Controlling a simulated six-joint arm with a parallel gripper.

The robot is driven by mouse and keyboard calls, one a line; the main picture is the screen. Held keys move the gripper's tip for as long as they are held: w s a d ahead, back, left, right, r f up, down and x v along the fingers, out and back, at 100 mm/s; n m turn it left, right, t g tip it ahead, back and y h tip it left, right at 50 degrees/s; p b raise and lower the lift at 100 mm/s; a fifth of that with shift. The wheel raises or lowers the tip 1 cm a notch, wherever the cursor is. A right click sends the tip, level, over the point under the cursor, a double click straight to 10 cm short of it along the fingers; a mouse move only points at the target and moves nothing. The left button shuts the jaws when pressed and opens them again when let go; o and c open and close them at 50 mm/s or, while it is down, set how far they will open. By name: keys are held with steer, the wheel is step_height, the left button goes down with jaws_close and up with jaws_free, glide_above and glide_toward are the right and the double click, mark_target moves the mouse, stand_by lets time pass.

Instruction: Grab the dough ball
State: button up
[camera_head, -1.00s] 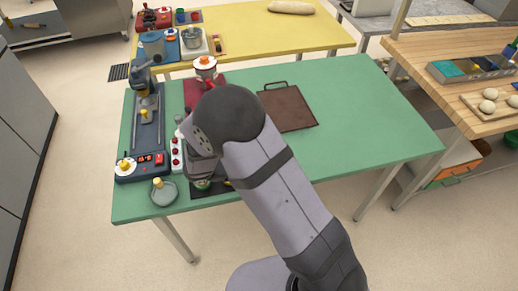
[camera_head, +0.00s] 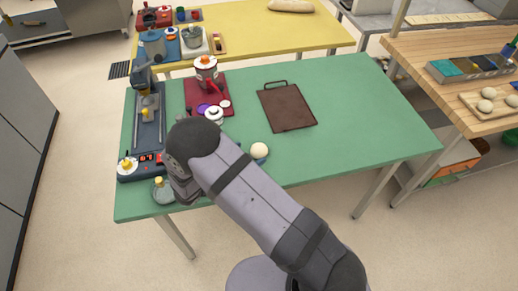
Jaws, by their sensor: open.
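A pale, round ball (camera_head: 259,150) that looks like dough sits on the green table, just right of my arm. A dark bluish edge shows beneath it; I cannot tell what that is. Several pale dough balls (camera_head: 486,106) also lie on a wooden board (camera_head: 471,99) on the wooden table at the right. My arm reaches over the front left of the green table, its wrist bent down, apart from the ball beside the forearm and far from the board. My gripper's fingers are hidden behind the wrist.
The green table (camera_head: 350,120) holds a brown tray (camera_head: 287,108), a red mat (camera_head: 192,90) with a pot (camera_head: 206,70), and a dark device (camera_head: 149,125) at the left. A glass jar (camera_head: 163,191) stands close to my wrist. The table's right side is clear.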

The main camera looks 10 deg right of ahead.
mark_target(255, 152)
steer(key=shift+w+d+f+p, duration=0.1)
steer(key=shift+w+d+p, duration=0.1)
steer(key=shift+d+p, duration=0.25)
steer(key=shift+p+x, duration=0.85)
steer(key=shift+x, duration=1.25)
steer(key=shift+s+f, duration=0.1)
steer(key=shift+f, duration=0.05)
steer(key=shift+c, duration=0.2)
steer(key=c, duration=1.1)
